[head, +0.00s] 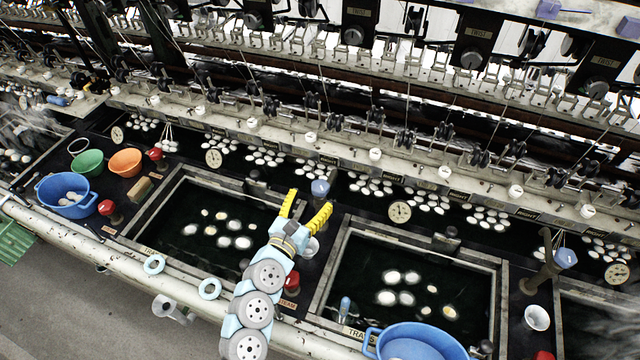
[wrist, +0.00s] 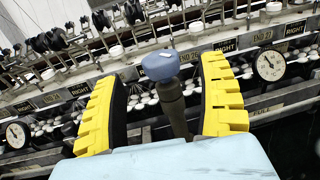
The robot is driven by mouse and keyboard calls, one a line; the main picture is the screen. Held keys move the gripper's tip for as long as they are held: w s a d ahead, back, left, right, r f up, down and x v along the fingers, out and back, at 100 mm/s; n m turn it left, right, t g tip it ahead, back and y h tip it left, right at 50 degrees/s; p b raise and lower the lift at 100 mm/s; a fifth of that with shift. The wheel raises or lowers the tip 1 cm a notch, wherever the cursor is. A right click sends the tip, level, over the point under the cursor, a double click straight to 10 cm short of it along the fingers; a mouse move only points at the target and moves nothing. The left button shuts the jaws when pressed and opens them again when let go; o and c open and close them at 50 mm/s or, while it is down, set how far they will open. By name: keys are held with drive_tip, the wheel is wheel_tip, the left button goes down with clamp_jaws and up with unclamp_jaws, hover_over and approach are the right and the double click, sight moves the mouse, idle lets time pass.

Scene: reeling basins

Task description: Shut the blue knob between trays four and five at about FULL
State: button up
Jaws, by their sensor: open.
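A blue knob (head: 320,187) tops a dark post on the dividing strip between two dark water trays, the left tray (head: 150,212) and the right tray (head: 335,262). Their numbers are not readable. My gripper (head: 306,208) is open and empty, its yellow fingers pointing toward this knob. In the wrist view, the blue knob (wrist: 160,65) and its post (wrist: 174,105) show in the gap between the spread fingers (wrist: 162,75), with space on both sides. No contact shows. The setting mark is not readable.
A red knob (head: 291,283) and a white cup (head: 310,247) are close to my arm on the divider. A blue basin (head: 372,340) stands at the lower right. Another blue knob (head: 565,258) stands farther right. Round dials (head: 400,211) line the back.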

sight(320, 185)
drive_tip(key=shift+x, duration=2.8)
drive_tip(key=c, duration=1.2)
drive_tip(key=h+b, duration=0.1)
drive_tip(key=b, duration=0.3)
drive_tip(key=shift+f+m+g, duration=0.3)
drive_tip(key=shift+f+m, duration=0.05)
drive_tip(key=shift+m, duration=0.05)
drive_tip(key=m+g+h+b, duration=0.1)
drive_tip(key=b, duration=0.3)
drive_tip(key=shift+h, duration=0.4)
drive_tip(key=m+g+h+b, duration=0.3)
drive_tip(key=b, duration=0.6)
drive_tip(key=shift+r+m+g+h+b, duration=0.1)
drive_tip(key=shift+m+g+h+b, duration=0.2)
drive_tip(key=shift+g+h+b, duration=0.1)
drive_tip(key=m+g+b, duration=0.1)
drive_tip(key=m+g+h+b, duration=0.1)
drive_tip(key=b, duration=0.1)
drive_tip(key=shift+r+g+h+b, duration=0.2)
drive_tip(key=shift+g+h+b, duration=0.1)
drive_tip(key=shift+m+g+b, duration=0.3)
drive_tip(key=shift+g+b, duration=0.1)
